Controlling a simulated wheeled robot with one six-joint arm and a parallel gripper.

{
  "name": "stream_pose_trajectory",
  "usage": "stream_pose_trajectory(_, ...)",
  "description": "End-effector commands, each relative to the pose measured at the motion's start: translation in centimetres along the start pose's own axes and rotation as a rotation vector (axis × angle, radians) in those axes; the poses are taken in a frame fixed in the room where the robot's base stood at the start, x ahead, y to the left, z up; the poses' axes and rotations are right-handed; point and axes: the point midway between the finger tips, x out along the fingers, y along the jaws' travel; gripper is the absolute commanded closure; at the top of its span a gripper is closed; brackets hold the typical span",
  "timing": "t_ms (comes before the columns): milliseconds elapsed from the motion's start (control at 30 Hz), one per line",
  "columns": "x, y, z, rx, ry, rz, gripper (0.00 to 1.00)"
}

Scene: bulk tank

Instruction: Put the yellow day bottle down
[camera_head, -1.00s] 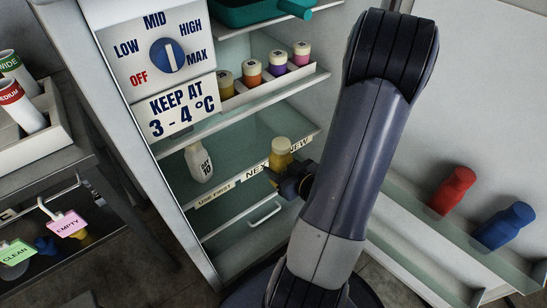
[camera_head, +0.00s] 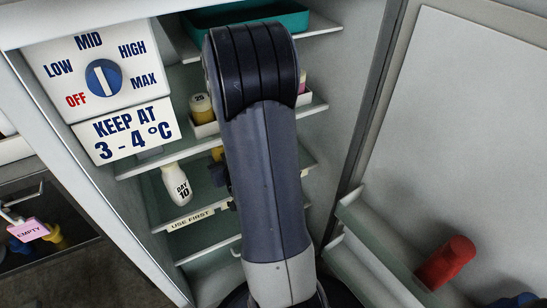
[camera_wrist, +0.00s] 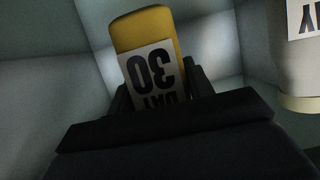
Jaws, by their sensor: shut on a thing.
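The yellow day bottle (camera_wrist: 145,32) is in my gripper (camera_wrist: 157,88). In the wrist view its white label reads "DAY 30" upside down, with a finger on each side of it. In the head view only a small yellow part of the bottle (camera_head: 217,154) shows left of my arm, inside the fridge above the lower shelf. My gripper (camera_head: 217,174) is mostly hidden there by my arm. I cannot tell whether the bottle's base touches the shelf.
A white "DAY 10" bottle (camera_head: 177,184) stands to the left, above the "USE FIRST" label (camera_head: 191,221); a white bottle (camera_wrist: 298,65) shows at the wrist view's right. A red bottle (camera_head: 446,263) is in the door rack.

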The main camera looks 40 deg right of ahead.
Motion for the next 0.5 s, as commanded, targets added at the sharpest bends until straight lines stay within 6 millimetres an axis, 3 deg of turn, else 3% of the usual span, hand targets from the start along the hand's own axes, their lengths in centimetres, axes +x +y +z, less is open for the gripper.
stream_pose_trajectory(167,0.0,1.8,-0.3,0.003,0.0,0.012,0.82)
stream_pose_trajectory(500,-0.2,8.1,-0.4,0.005,0.0,0.012,0.82)
